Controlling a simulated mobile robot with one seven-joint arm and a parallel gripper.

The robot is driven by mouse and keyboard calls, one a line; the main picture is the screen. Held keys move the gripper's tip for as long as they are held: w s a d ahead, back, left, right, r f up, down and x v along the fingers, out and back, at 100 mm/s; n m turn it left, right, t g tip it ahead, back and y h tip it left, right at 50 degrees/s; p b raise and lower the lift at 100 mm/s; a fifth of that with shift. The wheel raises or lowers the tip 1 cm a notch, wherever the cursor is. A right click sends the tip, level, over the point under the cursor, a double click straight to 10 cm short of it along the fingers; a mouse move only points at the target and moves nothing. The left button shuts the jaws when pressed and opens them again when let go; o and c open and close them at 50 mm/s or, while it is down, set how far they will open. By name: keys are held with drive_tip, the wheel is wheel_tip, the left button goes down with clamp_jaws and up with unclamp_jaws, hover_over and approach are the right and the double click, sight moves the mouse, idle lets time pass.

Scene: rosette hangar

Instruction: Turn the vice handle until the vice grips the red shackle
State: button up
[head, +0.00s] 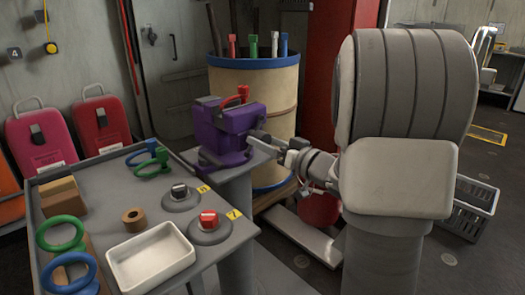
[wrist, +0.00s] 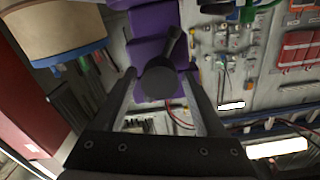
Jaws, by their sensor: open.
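The purple vice (head: 225,142) stands on a grey pedestal. The red shackle (head: 238,95) sits at the top of the vice, by its jaws; I cannot tell how closely the jaws meet it. My gripper (head: 268,142) is at the right side of the vice, at handle height. In the wrist view my gripper (wrist: 160,78) is open, with one finger on each side of the dark round hub of the vice handle (wrist: 160,82). The handle's lever points up and slightly right there. Contact between fingers and handle cannot be told. The purple vice body (wrist: 152,20) shows behind it.
A grey workbench (head: 105,193) at the left holds a white tray (head: 150,258), rings, green and blue shackles and two knobs. A barrel (head: 270,95) with coloured-handled tools stands behind the vice, beside a red column (head: 328,70). A crate (head: 470,207) stands at right.

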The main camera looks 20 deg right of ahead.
drive_tip(key=shift+n, duration=0.9)
drive_tip(key=n, duration=0.4)
drive_tip(key=shift+n, duration=0.3)
drive_tip(key=n, duration=0.3)
drive_tip(key=shift+n, duration=2.1)
drive_tip(key=n, duration=0.6)
drive_tip(key=shift+n, duration=0.4)
drive_tip(key=n, duration=0.6)
drive_tip(key=shift+n, duration=0.4)
drive_tip(key=n, duration=0.6)
drive_tip(key=shift+n, duration=0.3)
drive_tip(key=n, duration=0.6)
drive_tip(key=shift+n, duration=0.4)
drive_tip(key=n, duration=0.3)
drive_tip(key=shift+n, duration=0.4)
drive_tip(key=shift+f, duration=0.1)
drive_tip(key=shift+n, duration=0.3)
drive_tip(key=shift+n, duration=0.4)
